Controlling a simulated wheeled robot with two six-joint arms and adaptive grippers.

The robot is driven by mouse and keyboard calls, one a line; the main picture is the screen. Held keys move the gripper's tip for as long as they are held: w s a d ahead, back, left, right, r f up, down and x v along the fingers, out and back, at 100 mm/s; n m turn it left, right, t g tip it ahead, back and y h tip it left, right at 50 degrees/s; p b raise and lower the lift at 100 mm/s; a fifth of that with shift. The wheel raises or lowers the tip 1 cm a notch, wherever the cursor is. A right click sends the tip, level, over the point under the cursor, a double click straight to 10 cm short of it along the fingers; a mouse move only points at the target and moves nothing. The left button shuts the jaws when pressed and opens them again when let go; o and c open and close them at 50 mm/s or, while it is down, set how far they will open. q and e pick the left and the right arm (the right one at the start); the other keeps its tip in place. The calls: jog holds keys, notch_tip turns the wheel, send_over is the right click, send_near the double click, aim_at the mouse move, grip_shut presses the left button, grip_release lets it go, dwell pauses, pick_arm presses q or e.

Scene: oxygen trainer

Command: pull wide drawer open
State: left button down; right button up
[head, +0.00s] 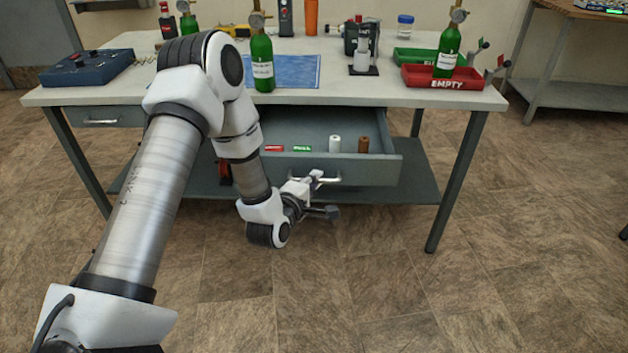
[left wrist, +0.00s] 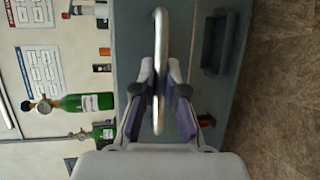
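The wide drawer (head: 345,172) under the bench's middle is pulled out, and its inside shows in the head view. It has a light metal bar handle (head: 312,180) on its front. In the left wrist view the handle (left wrist: 160,35) runs between the two fingers of my left gripper (left wrist: 160,72). The fingers lie close on both sides of the bar and appear closed on it. In the head view my left gripper (head: 318,190) is at the drawer front, partly hidden by its own wrist. My right gripper is in neither view.
In the drawer lie a red item (head: 274,148), a green item (head: 302,149), a white cylinder (head: 335,144) and a brown cylinder (head: 363,145). Green bottles (head: 262,62) and a red tray (head: 425,82) stand on the bench (head: 350,94). The floor in front is clear.

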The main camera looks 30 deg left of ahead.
pick_arm(q)
jog(key=c, duration=1.2)
grip_release()
jog(key=v, duration=0.7)
jog(key=shift+s, duration=0.2)
